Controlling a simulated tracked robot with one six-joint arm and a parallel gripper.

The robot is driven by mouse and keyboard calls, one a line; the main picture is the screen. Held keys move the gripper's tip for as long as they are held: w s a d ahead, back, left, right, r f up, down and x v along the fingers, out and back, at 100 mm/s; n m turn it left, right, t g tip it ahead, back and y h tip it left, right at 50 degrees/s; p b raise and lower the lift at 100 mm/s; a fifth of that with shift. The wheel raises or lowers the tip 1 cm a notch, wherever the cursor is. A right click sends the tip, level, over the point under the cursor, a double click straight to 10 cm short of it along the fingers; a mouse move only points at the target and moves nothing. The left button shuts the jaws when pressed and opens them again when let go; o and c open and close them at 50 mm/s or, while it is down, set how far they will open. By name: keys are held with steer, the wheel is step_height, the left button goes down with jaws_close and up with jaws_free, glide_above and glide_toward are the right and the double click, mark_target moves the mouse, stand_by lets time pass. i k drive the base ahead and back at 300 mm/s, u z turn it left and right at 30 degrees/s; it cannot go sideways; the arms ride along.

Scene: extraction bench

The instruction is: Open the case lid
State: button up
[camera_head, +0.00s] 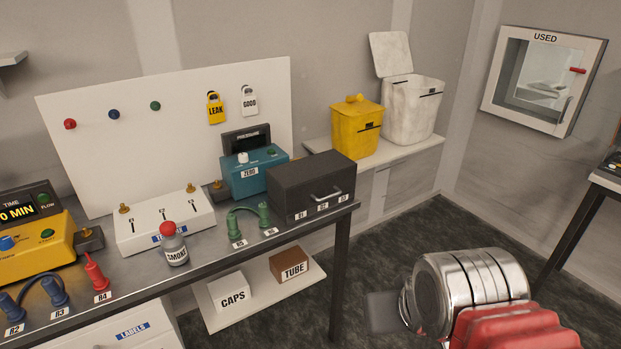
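The case is a dark grey box (311,172) at the right end of the bench. Its lid is down, and a silver handle (326,194) sits on its front face. Labels run along the bench edge below it. My gripper (384,312) shows as a dark block at the end of my silver and red arm, low and right of the bench, over the floor. It is apart from the case. Its fingers cannot be made out, so whether it is open or shut does not show.
A green hose piece (249,219) and a teal pressure box (254,172) stand left of the case. A smoke bottle (173,243) stands near the front edge. A yellow bin (356,128) and a white bin (411,108) stand on a shelf behind right.

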mark_target(294, 186)
steer(key=u, duration=0.45)
steer(key=i, duration=1.25)
steer(key=u, duration=0.4)
